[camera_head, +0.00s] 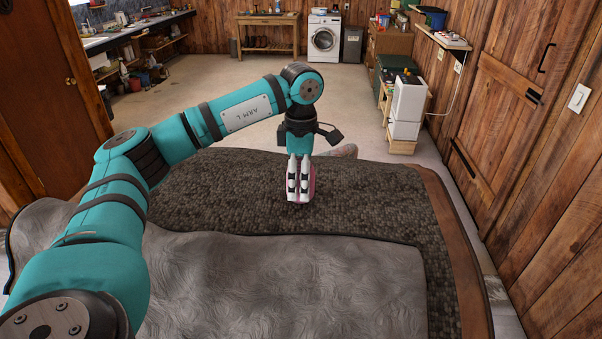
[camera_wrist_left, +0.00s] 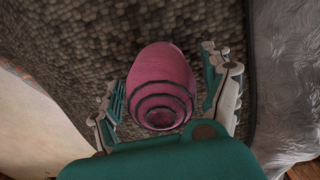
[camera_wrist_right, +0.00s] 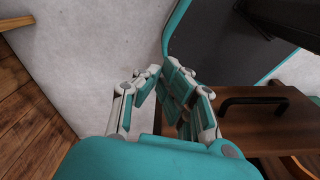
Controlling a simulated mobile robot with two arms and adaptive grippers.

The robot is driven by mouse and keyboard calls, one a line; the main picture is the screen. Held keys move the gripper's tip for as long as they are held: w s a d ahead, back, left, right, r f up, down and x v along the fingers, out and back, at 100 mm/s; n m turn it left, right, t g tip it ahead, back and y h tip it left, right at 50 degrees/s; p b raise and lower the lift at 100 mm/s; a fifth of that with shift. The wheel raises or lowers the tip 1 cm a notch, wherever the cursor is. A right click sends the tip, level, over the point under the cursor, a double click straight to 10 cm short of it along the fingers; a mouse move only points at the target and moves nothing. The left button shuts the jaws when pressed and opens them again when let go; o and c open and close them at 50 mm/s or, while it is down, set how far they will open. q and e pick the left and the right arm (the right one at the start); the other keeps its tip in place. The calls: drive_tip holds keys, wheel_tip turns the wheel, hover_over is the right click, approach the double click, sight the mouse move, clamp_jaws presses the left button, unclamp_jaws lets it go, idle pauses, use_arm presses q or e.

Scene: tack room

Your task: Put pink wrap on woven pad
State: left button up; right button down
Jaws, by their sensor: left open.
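The pink wrap (camera_wrist_left: 163,85) is a rounded pink roll with dark curved lines at its near end. It lies on the dark, pebbly woven pad (camera_wrist_left: 60,50). In the left wrist view it sits between the spread fingers of my left gripper (camera_wrist_left: 168,90), with gaps on both sides. In the head view my left gripper (camera_head: 299,195) points down over the woven pad (camera_head: 220,190) and mostly hides the wrap, leaving a pink edge (camera_head: 313,184). My right gripper (camera_wrist_right: 161,72) is empty, its fingertips together, seen only in the right wrist view.
A crinkled grey cloth (camera_head: 270,285) covers the near part of the surface. A brown border (camera_head: 455,250) runs along the right side. A patterned item (camera_head: 346,151) shows at the far edge. In the right wrist view a wooden front with a dark handle (camera_wrist_right: 255,102) lies close to the right gripper.

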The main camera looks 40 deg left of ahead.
sight(301, 159)
use_arm(q)
drive_tip(key=shift+r, duration=0.4)
wheel_tip(301, 159, up, 4)
drive_tip(key=shift+w+f+b, duration=0.1)
drive_tip(key=shift+b, duration=1.05)
wheel_tip(301, 159, up, 7)
drive_tip(key=shift+f+p, duration=0.15)
drive_tip(key=shift+p, duration=0.2)
drive_tip(key=shift+r, duration=0.6)
